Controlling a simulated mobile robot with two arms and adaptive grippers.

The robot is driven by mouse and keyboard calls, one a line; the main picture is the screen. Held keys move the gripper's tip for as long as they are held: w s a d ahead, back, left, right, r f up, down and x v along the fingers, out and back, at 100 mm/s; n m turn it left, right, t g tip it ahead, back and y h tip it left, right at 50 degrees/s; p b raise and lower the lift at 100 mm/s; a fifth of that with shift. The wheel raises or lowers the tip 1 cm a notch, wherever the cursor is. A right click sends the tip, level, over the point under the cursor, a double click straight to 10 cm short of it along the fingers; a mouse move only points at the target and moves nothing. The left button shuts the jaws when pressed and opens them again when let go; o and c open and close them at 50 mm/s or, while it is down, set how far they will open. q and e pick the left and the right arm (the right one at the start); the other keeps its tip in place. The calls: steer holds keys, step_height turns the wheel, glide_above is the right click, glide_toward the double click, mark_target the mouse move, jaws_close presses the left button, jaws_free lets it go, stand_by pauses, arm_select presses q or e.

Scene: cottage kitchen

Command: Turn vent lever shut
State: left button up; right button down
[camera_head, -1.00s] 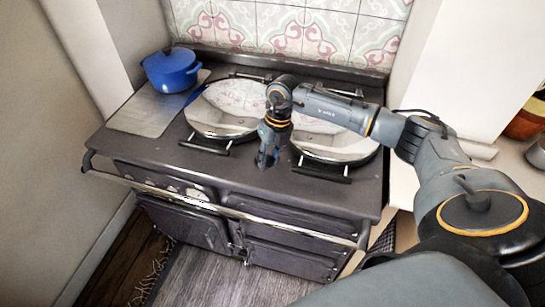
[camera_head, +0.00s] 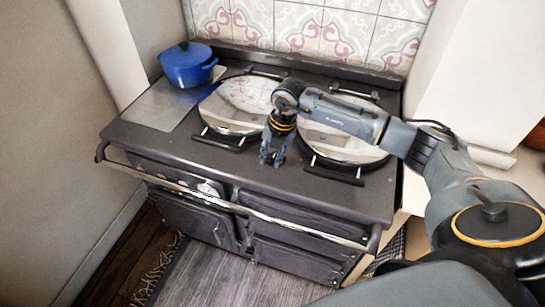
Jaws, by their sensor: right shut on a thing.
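My right gripper (camera_head: 272,162) points down at the dark stove top (camera_head: 262,182), between the two round lids and close to the front edge. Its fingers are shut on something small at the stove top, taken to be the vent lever. The lever itself cannot be made out, because the fingers cover that spot. Both fingers show side by side. My left gripper is not in view.
The left chrome lid (camera_head: 222,117) and right chrome lid (camera_head: 338,146) are closed, with handles toward the front. A blue pot (camera_head: 188,68) stands at the back left. A chrome rail (camera_head: 215,201) runs along the front. A tiled wall closes the back.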

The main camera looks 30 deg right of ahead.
stand_by(0.3)
steer(key=c, duration=1.1)
jaws_free()
step_height(320, 180, up, 12)
steer(key=s+d, duration=0.1)
steer(key=shift+s+d, duration=0.2)
steer(key=shift+d, duration=0.15)
steer(key=shift+f, duration=0.1)
